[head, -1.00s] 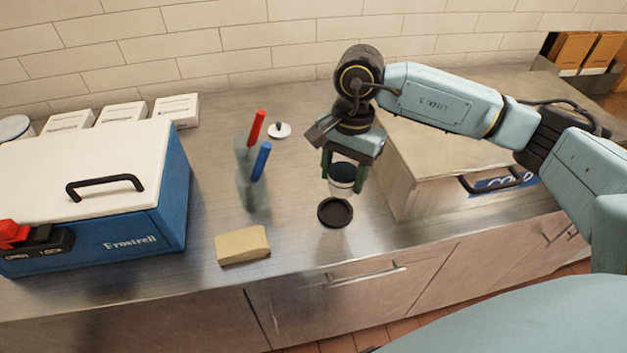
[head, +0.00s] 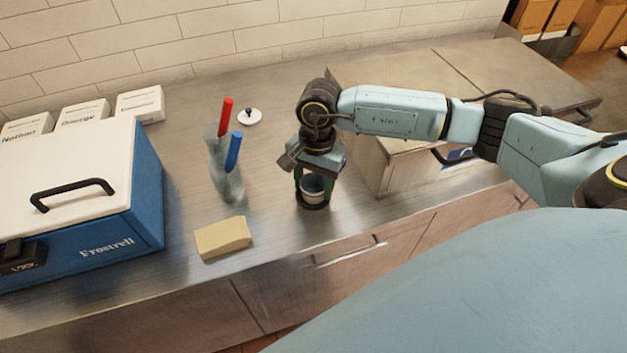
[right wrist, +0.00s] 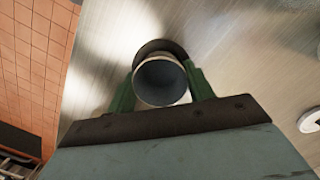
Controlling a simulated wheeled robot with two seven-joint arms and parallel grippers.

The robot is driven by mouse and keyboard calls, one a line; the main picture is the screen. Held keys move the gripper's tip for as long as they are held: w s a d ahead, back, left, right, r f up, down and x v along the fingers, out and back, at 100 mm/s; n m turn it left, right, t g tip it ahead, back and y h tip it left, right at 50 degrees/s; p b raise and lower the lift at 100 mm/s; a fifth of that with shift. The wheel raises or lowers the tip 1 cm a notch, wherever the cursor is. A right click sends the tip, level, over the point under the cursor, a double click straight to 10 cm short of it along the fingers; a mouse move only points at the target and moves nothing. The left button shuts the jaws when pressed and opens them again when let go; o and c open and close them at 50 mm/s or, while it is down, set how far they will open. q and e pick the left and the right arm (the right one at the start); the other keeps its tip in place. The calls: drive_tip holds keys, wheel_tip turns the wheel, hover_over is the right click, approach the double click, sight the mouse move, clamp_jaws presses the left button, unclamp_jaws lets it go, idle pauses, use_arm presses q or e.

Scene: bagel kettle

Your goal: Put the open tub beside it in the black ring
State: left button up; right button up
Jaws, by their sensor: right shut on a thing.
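The open tub (head: 313,186) is a small pale cup with a dark inside. My right gripper (head: 313,182) is shut on it, a finger on each side, and holds it upright at the black ring (head: 314,206). The ring's dark rim shows just below the tub in the head view. In the right wrist view the tub (right wrist: 161,82) sits between the green fingers (right wrist: 160,88), with the black ring (right wrist: 160,46) showing past its far side. I cannot tell whether the tub rests fully in the ring. My left gripper is not in view.
A yellow block (head: 222,238) lies to the left near the counter's front edge. A clear holder (head: 226,178) with a red and a blue marker stands behind it. A white lid (head: 249,117) lies further back. A blue cooler (head: 140,200) is at left, a steel box (head: 385,160) close at right.

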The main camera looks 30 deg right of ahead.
sight(315, 190)
drive_tip(key=shift+f, duration=0.15)
drive_tip(key=o, duration=1)
wheel_tip(315, 190, up, 12)
drive_tip(key=d, duration=0.1)
drive_tip(key=shift+w+r+b, duration=0.2)
drive_tip(key=shift+w+b, duration=0.2)
